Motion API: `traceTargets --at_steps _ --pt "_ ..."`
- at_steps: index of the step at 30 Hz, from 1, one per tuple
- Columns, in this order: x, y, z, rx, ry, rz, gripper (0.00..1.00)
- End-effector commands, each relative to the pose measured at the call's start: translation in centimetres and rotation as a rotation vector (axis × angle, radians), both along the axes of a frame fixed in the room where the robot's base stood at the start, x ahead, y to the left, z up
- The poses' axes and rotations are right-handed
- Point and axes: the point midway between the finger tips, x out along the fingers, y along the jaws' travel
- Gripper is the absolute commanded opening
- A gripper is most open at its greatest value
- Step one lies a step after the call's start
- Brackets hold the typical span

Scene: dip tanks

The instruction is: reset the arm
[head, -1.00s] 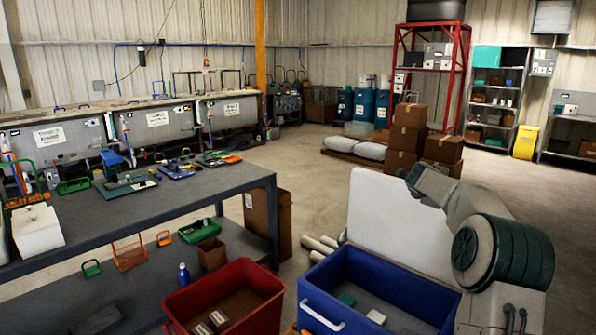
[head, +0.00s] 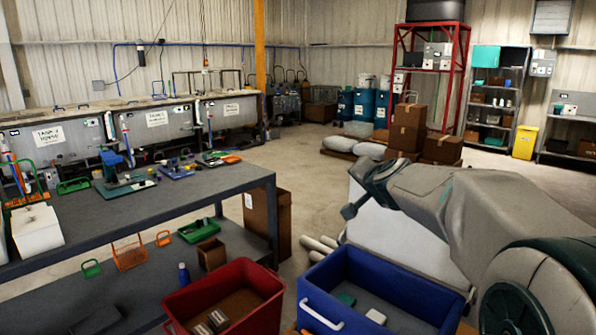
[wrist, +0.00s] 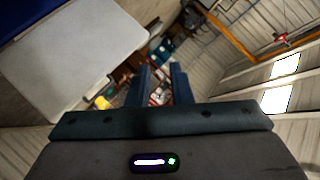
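My gripper (wrist: 163,80) shows in the wrist view as two dark blue fingers standing apart, with only the distant room between them. It is open and holds nothing. In the head view my arm reaches in from the right, and the end of my gripper (head: 350,210) shows small and dark in front of the white panel (head: 395,238), above the blue bin (head: 385,285). Most of the gripper is hidden behind my wrist there.
A red bin (head: 262,285) stands left of the blue bin. A grey workbench (head: 130,215) with trays and tools fills the left. Metal dip tanks (head: 160,125) line the back wall. Cardboard boxes (head: 405,130) stand behind the panel.

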Motion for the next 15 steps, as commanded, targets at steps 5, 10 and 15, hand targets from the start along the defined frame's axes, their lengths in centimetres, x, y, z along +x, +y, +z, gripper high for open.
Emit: traceTargets --at_steps 5,10,15 --pt "-9.8 3.8 -4.2 -0.197 0.191 0.228 0.19" --pt "-20.1 4.2 -9.7 -0.374 0.419 0.393 0.19" --pt "-29.2 2.5 -14.6 -0.517 0.634 0.495 0.19"
